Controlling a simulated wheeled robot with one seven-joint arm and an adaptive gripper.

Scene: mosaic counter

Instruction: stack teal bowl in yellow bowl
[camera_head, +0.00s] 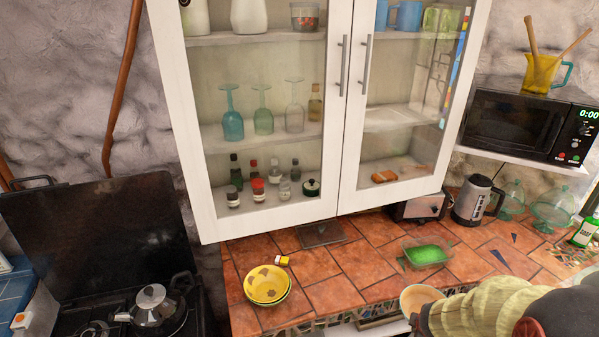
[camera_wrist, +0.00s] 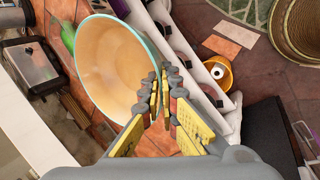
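The yellow bowl (camera_head: 267,284), with a patterned inside, sits upright on the tiled counter at the left in the head view; it seems to rest in or on another yellowish rim. The teal bowl (camera_wrist: 112,62) has a teal rim and a pale orange inside. In the wrist view my gripper (camera_wrist: 164,82) is shut on its rim, one finger on each side of the wall. In the head view the teal bowl (camera_head: 418,298) is held at the counter's front edge, right of the yellow bowl and apart from it. My arm hides part of it.
A small yellow-topped jar (camera_head: 282,260) stands just behind the yellow bowl. A green-filled glass dish (camera_head: 426,256) lies right of centre. The wall cabinet (camera_head: 330,110) hangs above the counter. A stove with a kettle (camera_head: 155,308) is at the left. The counter between the bowls is clear.

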